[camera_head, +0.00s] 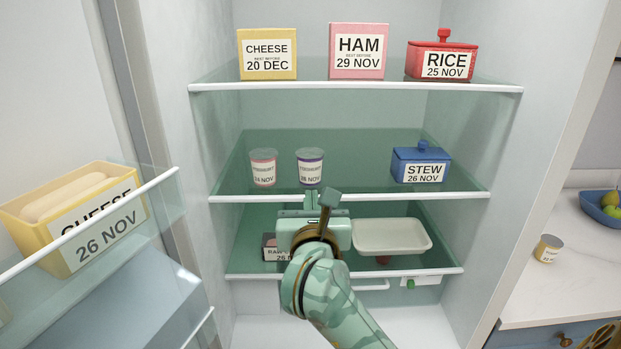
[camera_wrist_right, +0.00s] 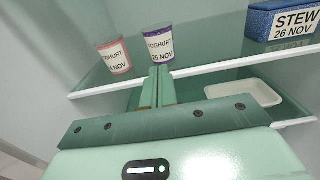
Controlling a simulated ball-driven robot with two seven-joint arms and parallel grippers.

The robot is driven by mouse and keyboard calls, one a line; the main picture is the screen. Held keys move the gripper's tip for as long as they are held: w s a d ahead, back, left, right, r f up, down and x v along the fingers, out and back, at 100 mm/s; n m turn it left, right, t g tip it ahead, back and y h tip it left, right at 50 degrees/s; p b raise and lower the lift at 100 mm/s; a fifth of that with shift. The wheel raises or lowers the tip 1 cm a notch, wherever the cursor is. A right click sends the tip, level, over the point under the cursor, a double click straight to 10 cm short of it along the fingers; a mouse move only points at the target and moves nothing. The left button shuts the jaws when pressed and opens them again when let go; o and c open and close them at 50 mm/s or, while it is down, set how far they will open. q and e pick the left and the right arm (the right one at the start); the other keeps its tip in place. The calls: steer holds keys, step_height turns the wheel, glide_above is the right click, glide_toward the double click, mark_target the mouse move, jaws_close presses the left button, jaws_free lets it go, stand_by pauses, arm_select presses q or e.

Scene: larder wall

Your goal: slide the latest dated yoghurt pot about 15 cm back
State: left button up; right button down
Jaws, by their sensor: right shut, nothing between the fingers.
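Two yoghurt pots stand upright side by side near the front of the middle glass shelf. The left pot (camera_head: 263,168) has a pink rim; its label ends in NOV, the day unclear. In the right wrist view I see the pink pot (camera_wrist_right: 115,56) and the purple pot (camera_wrist_right: 159,45). My right gripper (camera_head: 312,200) is shut and empty, its fingertips (camera_wrist_right: 156,72) just in front of the purple pot's lower part; I cannot tell whether they touch. My left gripper is out of view.
A blue stew box (camera_head: 421,164) stands right on the same shelf (camera_head: 360,196); the shelf behind the pots looks clear. Below are a white tray (camera_head: 392,250) and a partly hidden package (camera_head: 270,247). A small pot (camera_head: 548,249) stands on the counter.

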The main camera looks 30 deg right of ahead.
mark_target(311, 172)
steer(key=x, duration=0.8)
steer(key=shift+w+d, duration=0.15)
steer(key=shift+d, duration=0.05)
steer(key=b+x, duration=0.1)
steer(key=x, duration=0.2)
steer(key=shift+w+d, duration=0.1)
steer(key=shift+w, duration=0.05)
steer(key=shift+w+d, duration=0.2)
steer(key=shift+w, duration=0.1)
steer(key=shift+s, duration=0.1)
